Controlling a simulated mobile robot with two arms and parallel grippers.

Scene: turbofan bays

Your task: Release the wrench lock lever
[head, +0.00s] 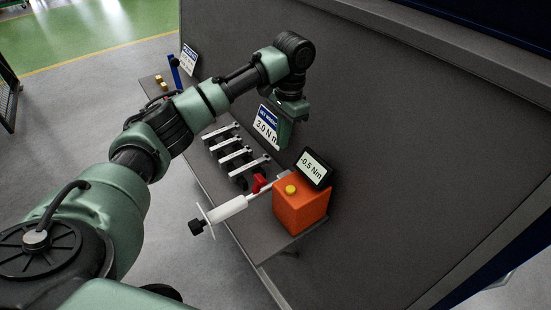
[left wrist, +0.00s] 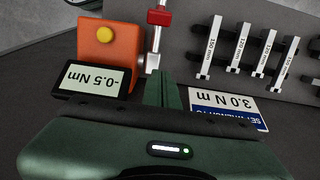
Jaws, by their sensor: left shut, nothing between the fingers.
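The wrench (head: 228,209) has a white handle with a black end knob and a thin shaft running to the orange tester (head: 300,208). Its red lock lever (head: 260,183) sits on the shaft beside the tester; it also shows at the top of the left wrist view (left wrist: 159,17). My left gripper (head: 286,137) hangs above the bench behind the lever, near the sign, and is apart from the lever. In the left wrist view its green fingers (left wrist: 163,90) are together and empty, pointing toward the wrench shaft. My right gripper is not in view.
The tester's display (head: 314,169) reads -0.5 Nm. A sign (head: 267,127) reads 3.0 N m. Several labelled silver bars (head: 233,152) stand left of the tester. A grey panel (head: 400,130) rises behind the bench. Bare bench (head: 225,190) lies in front of the bars.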

